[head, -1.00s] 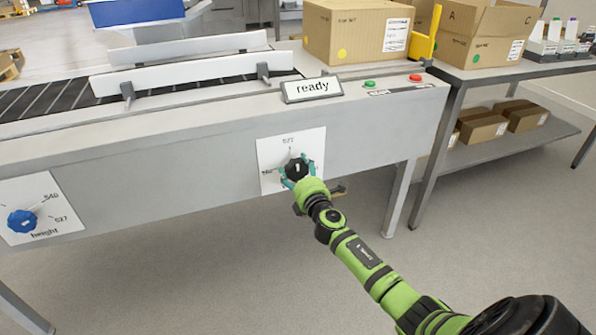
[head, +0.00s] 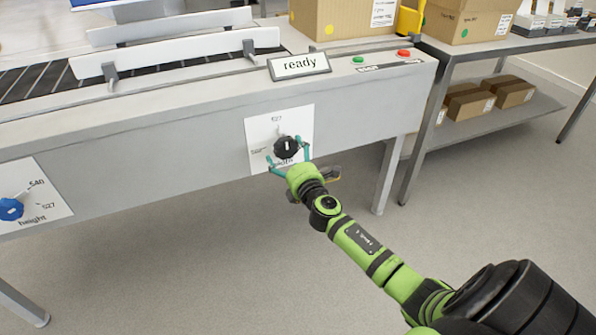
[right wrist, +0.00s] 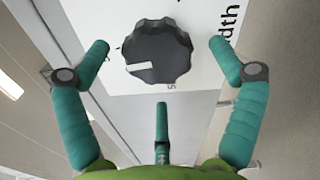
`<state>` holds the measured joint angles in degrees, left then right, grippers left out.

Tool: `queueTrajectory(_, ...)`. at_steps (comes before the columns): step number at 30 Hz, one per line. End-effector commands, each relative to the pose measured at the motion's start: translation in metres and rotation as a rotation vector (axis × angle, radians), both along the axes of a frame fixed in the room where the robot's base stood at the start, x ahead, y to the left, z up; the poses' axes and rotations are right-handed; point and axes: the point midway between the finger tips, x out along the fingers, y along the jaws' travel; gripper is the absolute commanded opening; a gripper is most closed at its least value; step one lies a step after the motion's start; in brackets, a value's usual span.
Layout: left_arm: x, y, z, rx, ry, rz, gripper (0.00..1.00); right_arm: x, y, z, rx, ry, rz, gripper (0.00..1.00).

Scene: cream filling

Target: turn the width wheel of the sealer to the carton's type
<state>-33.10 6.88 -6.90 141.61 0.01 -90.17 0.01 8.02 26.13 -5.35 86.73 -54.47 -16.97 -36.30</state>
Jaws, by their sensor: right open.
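The width wheel (head: 287,147) is a black lobed knob on a white plate (head: 293,120) on the sealer's front. Its white mark points up, toward the 527 label; another label at the plate's left is hard to read. My right gripper (head: 288,161) is open just in front of the wheel and below it, with teal fingers apart. In the right wrist view the wheel (right wrist: 158,52) lies between the spread fingers, which appear clear of it. A carton (head: 345,18) with a yellow dot stands on the sealer; its printing is unreadable here. My left gripper is out of view.
A blue height wheel (head: 10,209) sits on the sealer's left, among labels 540 and 527. A "ready" sign (head: 299,64), a green button (head: 358,59) and a red button (head: 404,53) are on top. A metal table (head: 470,50) with cartons stands right.

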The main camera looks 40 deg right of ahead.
Motion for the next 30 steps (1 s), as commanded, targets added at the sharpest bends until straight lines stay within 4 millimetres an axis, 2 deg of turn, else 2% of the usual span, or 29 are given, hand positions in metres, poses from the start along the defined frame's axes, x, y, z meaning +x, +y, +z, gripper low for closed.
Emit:
queueTrajectory(6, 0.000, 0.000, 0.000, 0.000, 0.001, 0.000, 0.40, -0.045, 0.012, -0.002, 0.000, 0.002, 0.004, 0.93)
queueTrajectory(13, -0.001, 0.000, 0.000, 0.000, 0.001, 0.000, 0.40, -0.078, 0.021, -0.001, 0.001, 0.000, 0.004, 0.93)
queueTrajectory(18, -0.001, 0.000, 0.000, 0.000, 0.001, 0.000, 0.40, -0.087, 0.023, 0.000, 0.001, -0.001, 0.004, 0.93)
queueTrajectory(30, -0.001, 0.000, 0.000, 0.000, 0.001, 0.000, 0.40, -0.087, 0.023, 0.000, 0.001, -0.002, 0.004, 0.93)
